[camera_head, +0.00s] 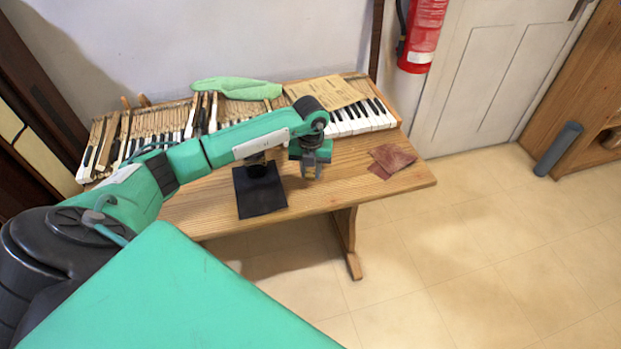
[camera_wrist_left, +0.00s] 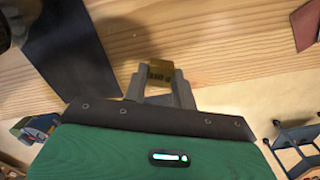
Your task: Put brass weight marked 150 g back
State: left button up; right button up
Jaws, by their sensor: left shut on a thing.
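My left gripper (camera_head: 313,172) is above the wooden table, to the right of a dark square mat (camera_head: 262,199). It is shut on a small brass weight (camera_wrist_left: 160,74), which shows between the fingertips in the left wrist view. The weight bears a dark marking too small to read surely. A dark round object (camera_head: 257,169) stands on the mat's back part, partly hidden by my arm. The mat also shows at the left of the left wrist view (camera_wrist_left: 68,62). My right gripper is not in view.
Reddish-brown sheets (camera_head: 393,158) lie at the table's right. The table's front edge and bare wood (camera_head: 335,190) are clear near the gripper.

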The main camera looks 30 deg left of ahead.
aim_at(311, 188)
pick_arm(q)
jog(key=shift+f, duration=0.35)
notch_tip(311, 188, down, 4)
jog(key=shift+r+p, duration=0.2)
jog(key=shift+p, duration=0.1)
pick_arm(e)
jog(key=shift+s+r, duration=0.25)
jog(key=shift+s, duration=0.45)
pick_arm(q)
jog(key=shift+f, duration=0.1)
jog(key=o, duration=1.1)
jog(key=shift+c, duration=0.2)
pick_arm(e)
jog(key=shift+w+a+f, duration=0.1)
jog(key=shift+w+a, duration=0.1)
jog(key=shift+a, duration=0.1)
